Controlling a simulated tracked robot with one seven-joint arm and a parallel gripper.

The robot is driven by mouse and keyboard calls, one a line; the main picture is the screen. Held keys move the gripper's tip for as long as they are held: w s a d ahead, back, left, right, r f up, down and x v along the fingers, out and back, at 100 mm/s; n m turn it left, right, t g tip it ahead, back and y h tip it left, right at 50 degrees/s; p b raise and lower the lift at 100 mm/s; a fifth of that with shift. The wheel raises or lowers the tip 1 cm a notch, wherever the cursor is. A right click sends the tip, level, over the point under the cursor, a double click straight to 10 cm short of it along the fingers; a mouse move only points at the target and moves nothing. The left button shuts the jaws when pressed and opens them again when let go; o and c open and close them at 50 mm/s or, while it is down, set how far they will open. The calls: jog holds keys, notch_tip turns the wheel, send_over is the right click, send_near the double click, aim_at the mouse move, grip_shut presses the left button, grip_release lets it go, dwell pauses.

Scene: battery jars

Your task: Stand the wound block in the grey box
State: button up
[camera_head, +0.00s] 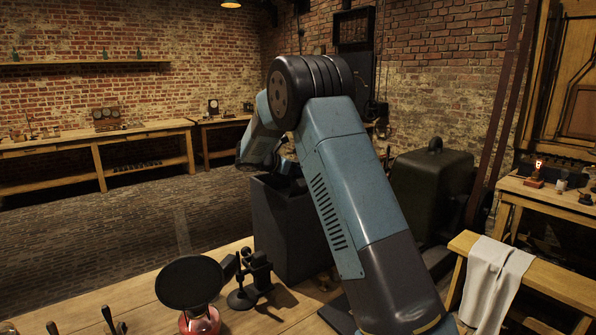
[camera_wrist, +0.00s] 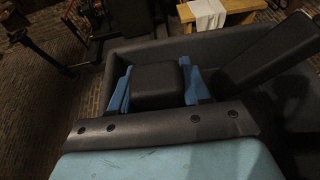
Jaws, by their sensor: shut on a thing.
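My gripper (camera_wrist: 156,84) shows two blue fingers in the wrist view, shut on a dark block with rounded edges, the wound block (camera_wrist: 158,78). Its windings cannot be made out. The grey box (camera_wrist: 220,41) surrounds the block and fingers in that view; the block is over or inside its opening, and its lower end is hidden. In the head view the tall dark grey box (camera_head: 283,232) stands at the far edge of the wooden bench. My gripper is at its top there, mostly hidden by my arm.
A dark slab (camera_wrist: 268,52) slants up at the right of the box opening. A small black stand (camera_head: 250,280) and a round dark disc (camera_head: 189,282) are on the bench (camera_head: 85,310) left of the box. A stool with a white cloth (camera_head: 494,280) is at the right.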

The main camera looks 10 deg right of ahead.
jog(key=o, duration=1.2)
jog(key=shift+o, duration=0.2)
jog(key=v, duration=1.1)
jog(key=s+d+r+m+g+y, duration=0.1)
jog(key=s+d+r+m+y, duration=0.15)
jog(key=s, duration=0.55)
jog(key=s+d+r+m+y, duration=0.2)
jog(key=s+d+m, duration=0.2)
jog(key=s, duration=0.3)
jog(key=s+d+r+m+g+y, duration=0.1)
jog(key=s+d+r+m+y, duration=0.15)
jog(key=s, duration=0.55)
jog(key=s+f+m+t+y, duration=0.1)
jog(key=s+m, duration=0.5)
jog(key=s, duration=0.6)
jog(key=s+a+f+m+t+y, duration=0.1)
jog(key=s+f+m+t+y, duration=0.1)
jog(key=s+m, duration=0.5)
jog(key=shift+s+a+f+y, duration=0.25)
jog(key=shift+s+f+y, duration=0.7)
jog(key=shift+s, duration=2.3)
jog(key=shift+r+y, duration=0.35)
